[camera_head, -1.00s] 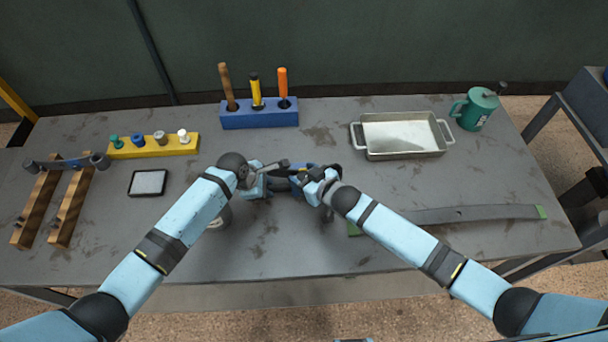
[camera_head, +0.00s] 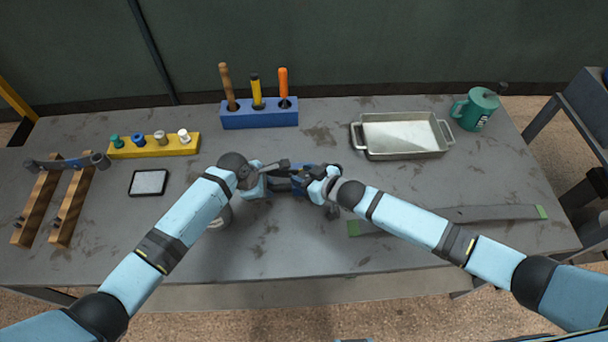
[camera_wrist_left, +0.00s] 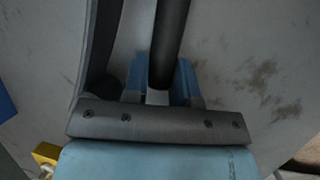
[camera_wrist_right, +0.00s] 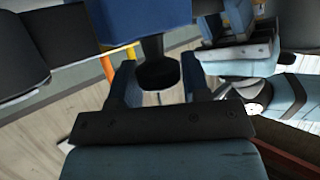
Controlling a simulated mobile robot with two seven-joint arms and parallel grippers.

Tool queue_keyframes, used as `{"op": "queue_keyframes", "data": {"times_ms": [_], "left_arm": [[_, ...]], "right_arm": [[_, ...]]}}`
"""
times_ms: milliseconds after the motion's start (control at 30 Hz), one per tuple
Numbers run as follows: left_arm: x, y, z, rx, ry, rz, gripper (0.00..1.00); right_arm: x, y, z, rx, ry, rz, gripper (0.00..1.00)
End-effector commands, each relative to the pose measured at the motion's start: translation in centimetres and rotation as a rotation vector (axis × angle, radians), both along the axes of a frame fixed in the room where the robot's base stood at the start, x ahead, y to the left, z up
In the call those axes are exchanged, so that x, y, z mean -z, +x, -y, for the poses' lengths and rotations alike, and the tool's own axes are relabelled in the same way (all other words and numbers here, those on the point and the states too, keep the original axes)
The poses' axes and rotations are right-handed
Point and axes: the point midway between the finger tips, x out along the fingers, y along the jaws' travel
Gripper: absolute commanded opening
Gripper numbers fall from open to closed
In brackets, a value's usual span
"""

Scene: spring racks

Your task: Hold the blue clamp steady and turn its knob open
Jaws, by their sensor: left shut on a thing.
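The blue clamp (camera_head: 298,182) is held above the middle of the table, largely hidden by my grippers. My left gripper (camera_head: 268,172) is shut on a dark bar of the clamp, which runs between its fingers in the left wrist view (camera_wrist_left: 170,45). My right gripper (camera_head: 318,174) is at the clamp's right side. In the right wrist view, its fingers (camera_wrist_right: 160,85) stand apart on either side of the dark round knob (camera_wrist_right: 158,72), below the blue clamp body (camera_wrist_right: 145,20). I cannot tell whether the fingers touch the knob.
A blue tool block (camera_head: 260,120) stands behind the clamp, and a yellow rack (camera_head: 155,150) at left. A metal tray (camera_head: 405,153) and green mug (camera_head: 475,110) are at back right. A long flat strip (camera_head: 450,216) lies right, near my right arm. Wooden rails (camera_head: 55,205) lie far left.

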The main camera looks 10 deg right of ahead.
Motion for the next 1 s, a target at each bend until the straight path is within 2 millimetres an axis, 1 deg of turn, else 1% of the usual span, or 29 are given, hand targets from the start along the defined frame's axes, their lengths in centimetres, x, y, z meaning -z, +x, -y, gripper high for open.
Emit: {"op": "queue_keyframes", "data": {"times_ms": [33, 67, 333, 467, 567, 800, 1000], "left_arm": [[0.0, 0.0, 0.0, 0.0, -0.001, 0.0, 0.0], [0.0, 0.0, 0.0, 0.0, -0.001, 0.0, 0.0], [0.0, 0.0, 0.1, 0.0, -0.001, 0.0, 0.0], [0.0, 0.0, 0.1, 0.0, -0.002, 0.0, 0.0], [0.0, 0.0, 0.1, 0.0, -0.002, 0.0, 0.0], [0.0, 0.0, 0.1, 0.0, -0.002, 0.0, 0.0], [0.0, 0.0, 0.1, 0.001, -0.002, 0.0, 0.0]], "right_arm": [[0.0, 0.0, 0.0, 0.0, 0.0, 0.0, 0.56], [0.0, 0.0, 0.0, 0.0, 0.0, 0.0, 0.62], [0.0, 0.0, 0.1, 0.001, -0.001, 0.0, 0.62], [-0.3, -0.6, 0.7, 0.002, -0.001, 0.0, 0.62], [-0.8, -1.7, 1.8, 0.002, -0.003, -0.002, 0.62], [-2.8, -5.2, 5.1, 0.001, -0.002, -0.002, 0.62], [-4.1, -7.2, 7.1, 0.0, -0.001, -0.001, 0.62]]}}
